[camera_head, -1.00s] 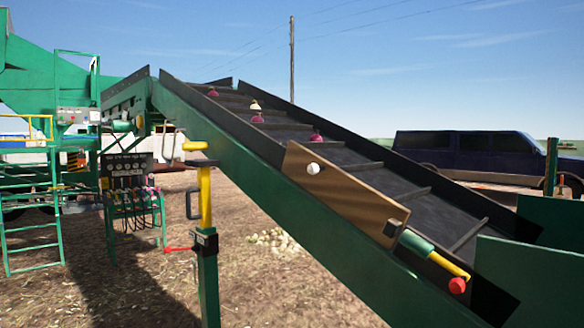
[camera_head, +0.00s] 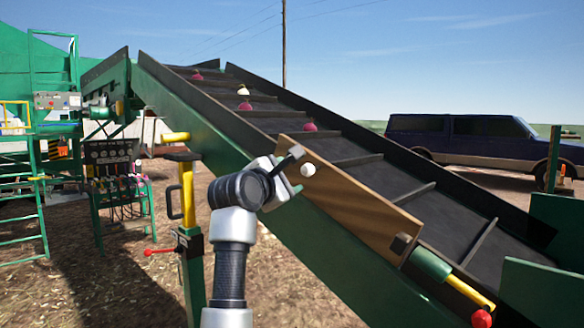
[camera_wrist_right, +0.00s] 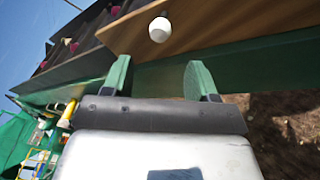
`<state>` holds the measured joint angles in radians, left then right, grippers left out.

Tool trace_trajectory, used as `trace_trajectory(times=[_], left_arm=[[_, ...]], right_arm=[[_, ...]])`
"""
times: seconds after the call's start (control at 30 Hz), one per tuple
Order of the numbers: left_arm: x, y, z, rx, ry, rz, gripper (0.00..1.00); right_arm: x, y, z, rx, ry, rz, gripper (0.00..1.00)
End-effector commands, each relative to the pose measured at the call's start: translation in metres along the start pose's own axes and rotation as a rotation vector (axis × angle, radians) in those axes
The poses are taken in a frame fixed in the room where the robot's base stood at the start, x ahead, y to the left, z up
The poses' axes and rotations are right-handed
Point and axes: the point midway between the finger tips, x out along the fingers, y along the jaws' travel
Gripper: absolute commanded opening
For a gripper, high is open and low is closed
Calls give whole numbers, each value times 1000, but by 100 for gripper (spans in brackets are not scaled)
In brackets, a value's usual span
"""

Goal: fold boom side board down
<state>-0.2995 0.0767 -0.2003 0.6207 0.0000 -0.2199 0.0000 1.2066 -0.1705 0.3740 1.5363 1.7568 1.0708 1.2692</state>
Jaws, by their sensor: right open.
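The boom side board (camera_head: 352,200) is a brown wooden panel standing raised along the near edge of the green boom. A white round knob (camera_head: 308,170) sits near its upper left end, and a dark block (camera_head: 402,243) near its lower right end. My right gripper (camera_head: 294,172) is just left of the knob, open and empty. In the right wrist view the two green fingers of my right gripper (camera_wrist_right: 158,80) are apart, with the white knob (camera_wrist_right: 160,29) beyond them and the board (camera_wrist_right: 225,22) behind it. My left gripper is not in view.
The dark belt (camera_head: 365,170) carries several pink and white onions (camera_head: 245,106). A green cylinder with a yellow rod and red end (camera_head: 450,279) is at the board's lower end. A green post with a yellow handle (camera_head: 187,200) stands left of my arm.

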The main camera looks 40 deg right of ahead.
Motion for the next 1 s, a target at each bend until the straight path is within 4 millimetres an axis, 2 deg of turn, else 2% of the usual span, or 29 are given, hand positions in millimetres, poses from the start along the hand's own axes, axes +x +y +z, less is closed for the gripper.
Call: trace_trajectory(times=[0.3, 0.53, 0.7, 1.0], left_arm=[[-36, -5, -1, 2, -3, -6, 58], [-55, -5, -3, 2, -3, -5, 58], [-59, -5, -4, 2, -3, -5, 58], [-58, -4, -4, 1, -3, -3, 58]], right_arm=[[56, 4, 4, -12, -5, -2, 58], [91, 3, 2, -13, -4, 2, 58], [102, 1, 0, -12, -4, 2, 58], [104, 0, -1, -10, -3, 3, 57]])
